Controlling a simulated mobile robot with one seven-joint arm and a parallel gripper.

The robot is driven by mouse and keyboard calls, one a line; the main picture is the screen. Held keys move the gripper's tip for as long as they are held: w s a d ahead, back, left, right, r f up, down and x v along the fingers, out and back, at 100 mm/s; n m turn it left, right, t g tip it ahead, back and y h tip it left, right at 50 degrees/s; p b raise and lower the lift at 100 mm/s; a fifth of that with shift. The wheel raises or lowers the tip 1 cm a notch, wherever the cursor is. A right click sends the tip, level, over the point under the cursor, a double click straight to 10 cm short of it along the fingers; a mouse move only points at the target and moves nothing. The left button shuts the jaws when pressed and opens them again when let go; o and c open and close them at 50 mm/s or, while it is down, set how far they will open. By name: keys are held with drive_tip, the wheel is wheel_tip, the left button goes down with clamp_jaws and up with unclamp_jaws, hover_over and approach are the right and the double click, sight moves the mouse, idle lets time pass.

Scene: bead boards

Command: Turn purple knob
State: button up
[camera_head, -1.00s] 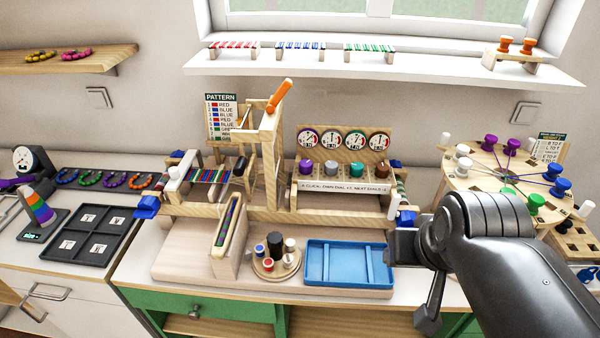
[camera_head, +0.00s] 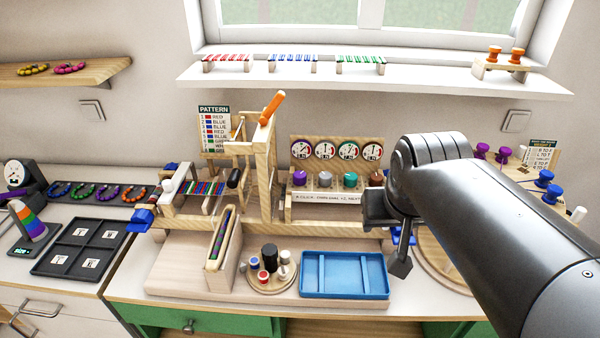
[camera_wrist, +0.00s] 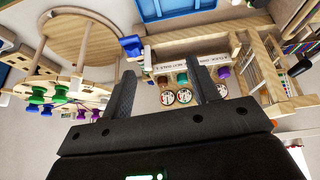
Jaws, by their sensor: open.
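The purple knob (camera_wrist: 223,72) shows there just right of the right finger, which hides the grey knob.
A blue tray (camera_head: 345,292) and a round stand with small cylinders (camera_head: 270,285) sit in front of the panel. A wooden frame with an orange handle (camera_head: 271,108) rises left of the knobs. A board with purple and blue pegs (camera_head: 543,185) is at right, partly behind my arm.

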drive_tip(key=w+a+r+n, duration=0.1)
drive_tip(key=w+a, duration=0.3)
drive_tip(key=w, duration=0.3)
drive_tip(key=w+a, duration=0.4)
drive_tip(key=w, duration=0.3)
drive_tip(key=g+y, duration=0.1)
approach(300, 174)
drive_tip(key=shift+n, duration=0.3)
drive_tip(key=x, duration=0.8)
drive_tip(key=shift+w+f, duration=0.1)
drive_tip(key=shift+f, duration=0.3)
drive_tip(key=shift+c, duration=0.2)
drive_tip(key=c, duration=0.9)
